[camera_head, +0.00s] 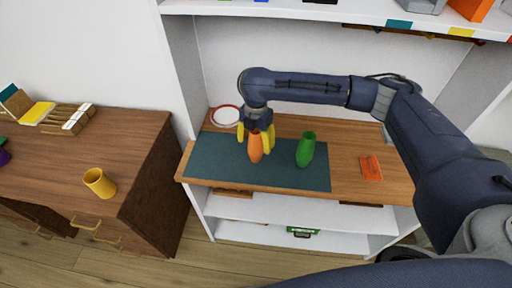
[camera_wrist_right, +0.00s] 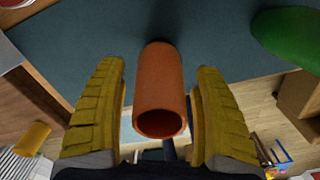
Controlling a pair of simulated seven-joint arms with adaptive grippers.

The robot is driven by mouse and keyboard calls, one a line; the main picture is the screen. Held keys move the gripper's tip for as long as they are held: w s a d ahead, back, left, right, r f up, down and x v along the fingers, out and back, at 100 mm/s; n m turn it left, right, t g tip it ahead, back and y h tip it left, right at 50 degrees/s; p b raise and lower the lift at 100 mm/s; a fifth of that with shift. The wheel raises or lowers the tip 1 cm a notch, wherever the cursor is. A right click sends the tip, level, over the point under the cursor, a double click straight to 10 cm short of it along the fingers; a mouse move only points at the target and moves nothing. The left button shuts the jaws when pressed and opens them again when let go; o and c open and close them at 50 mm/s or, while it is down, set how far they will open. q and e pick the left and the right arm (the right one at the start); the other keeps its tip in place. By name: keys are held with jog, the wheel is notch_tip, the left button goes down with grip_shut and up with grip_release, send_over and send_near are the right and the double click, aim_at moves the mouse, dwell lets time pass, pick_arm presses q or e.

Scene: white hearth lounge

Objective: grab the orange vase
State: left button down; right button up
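The orange vase (camera_head: 256,148) stands on the dark mat (camera_head: 218,155) on the wooden shelf top. My right gripper (camera_head: 256,140) is over it from above, with one yellow finger on each side of the vase. In the right wrist view the vase (camera_wrist_right: 160,90) lies between the two open fingers (camera_wrist_right: 160,110), its open mouth toward the camera. Small gaps show between the fingers and the vase. My left gripper is not in view.
A green vase (camera_head: 305,150) stands on the mat to the right. An orange item (camera_head: 371,167) lies farther right. A white, red-rimmed plate (camera_head: 225,116) is behind. A yellow mug (camera_head: 99,182) stands on the left cabinet. A shelf (camera_head: 340,12) hangs above.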

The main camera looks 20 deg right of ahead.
jog(key=c, duration=1.4)
